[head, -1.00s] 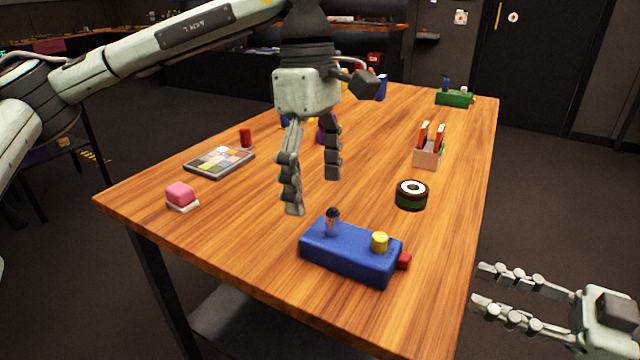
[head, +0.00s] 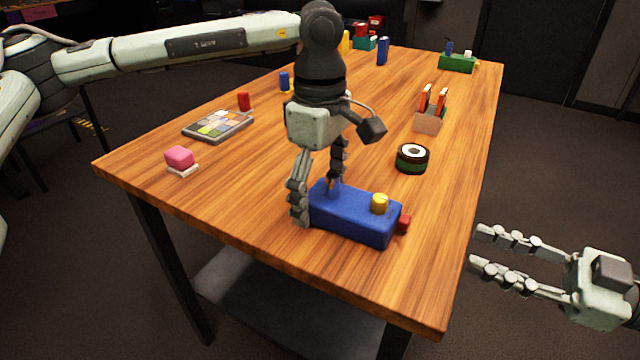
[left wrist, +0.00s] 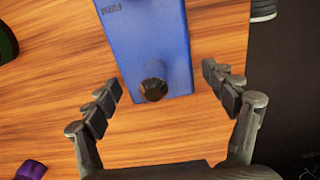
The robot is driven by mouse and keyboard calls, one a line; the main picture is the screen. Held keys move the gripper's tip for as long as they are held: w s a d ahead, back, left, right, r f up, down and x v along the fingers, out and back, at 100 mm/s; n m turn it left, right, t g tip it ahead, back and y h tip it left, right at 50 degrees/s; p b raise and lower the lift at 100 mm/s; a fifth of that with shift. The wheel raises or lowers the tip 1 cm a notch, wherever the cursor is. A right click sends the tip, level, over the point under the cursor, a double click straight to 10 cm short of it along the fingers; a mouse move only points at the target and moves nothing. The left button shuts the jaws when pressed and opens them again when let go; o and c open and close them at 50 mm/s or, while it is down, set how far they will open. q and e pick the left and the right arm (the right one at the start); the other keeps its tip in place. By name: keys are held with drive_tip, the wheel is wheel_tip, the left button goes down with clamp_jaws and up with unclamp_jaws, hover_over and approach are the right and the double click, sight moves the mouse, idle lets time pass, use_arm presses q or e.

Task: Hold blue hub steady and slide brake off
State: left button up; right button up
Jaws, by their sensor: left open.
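The blue hub (head: 350,217) is a box lying near the table's front edge. It has a yellow knob (head: 379,204) on top and a red piece (head: 404,222) at its right end. My left gripper (head: 318,205) is open around the hub's left end, one finger on the near side and the other partly hidden on the far side. In the left wrist view the hub (left wrist: 155,45) shows a dark round knob (left wrist: 154,90) between the open fingers, with gaps on both sides. My right gripper (head: 475,247) is open and empty, beyond the table's right edge. I cannot tell which part is the brake.
A dark ring-shaped roll (head: 412,158) and a holder with orange-red pieces (head: 430,118) stand behind the hub. A pink block (head: 180,159) and a tile tray (head: 218,126) lie to the left. The wood right of the hub is clear.

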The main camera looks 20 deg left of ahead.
sight(410, 224)
use_arm(q)
drive_tip(key=c, duration=1.3)
use_arm(e)
drive_tip(key=shift+o, duration=0.4)
use_arm(q)
drive_tip(key=shift+c, duration=0.2)
use_arm(e)
drive_tip(key=shift+o, duration=0.3)
drive_tip(key=shift+s+d+m, duration=0.1)
drive_tip(key=shift+d+m, duration=0.8)
drive_tip(key=shift+d, duration=0.15)
drive_tip(key=a, duration=0.7)
drive_tip(key=w+a, duration=0.1)
drive_tip(key=a, duration=0.3)
drive_tip(key=shift+a, duration=0.35)
drive_tip(key=shift+c, duration=0.3)
clamp_jaws()
